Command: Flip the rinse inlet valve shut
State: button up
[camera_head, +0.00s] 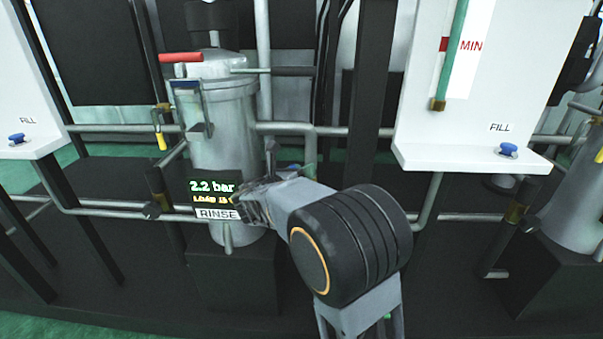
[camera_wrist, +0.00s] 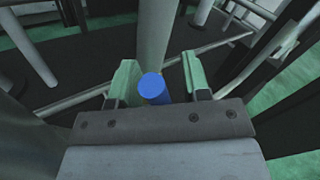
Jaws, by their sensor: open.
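A round blue valve handle end (camera_wrist: 153,88) shows in the wrist view, between the two green-padded fingers of my gripper (camera_wrist: 158,82). The fingers are apart, with a gap on each side of the blue end; I cannot tell whether either touches it. A grey pipe rises just behind it. In the head view my gripper (camera_head: 258,186) is at the right side of the metal vessel (camera_head: 222,120), close to the RINSE label (camera_head: 217,214). My gripper and wrist hide most of the valve there, so its lever angle is unclear.
A display (camera_head: 212,190) reading 2.2 bar sits above the RINSE label. A red lever (camera_head: 181,57) and a yellow handle (camera_head: 161,141) are on the vessel's left. A white FILL panel (camera_head: 428,135) with a blue knob (camera_head: 508,149) stands to the right. Pipes and dark posts crowd the area.

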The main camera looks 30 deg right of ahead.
grip_shut()
jog(key=shift+a, duration=0.1)
dwell(0.4)
jog(key=a+n+h+p, duration=0.1)
jog(key=n+p, duration=0.1)
jog(key=w+a+f+n+t+h+p, duration=0.1)
jog(key=n+p, duration=0.1)
jog(key=p, duration=0.1)
jog(key=shift+w+f+t, duration=0.1)
jog(key=shift+f+t, duration=0.1)
jog(key=shift+t, duration=0.1)
grip_release()
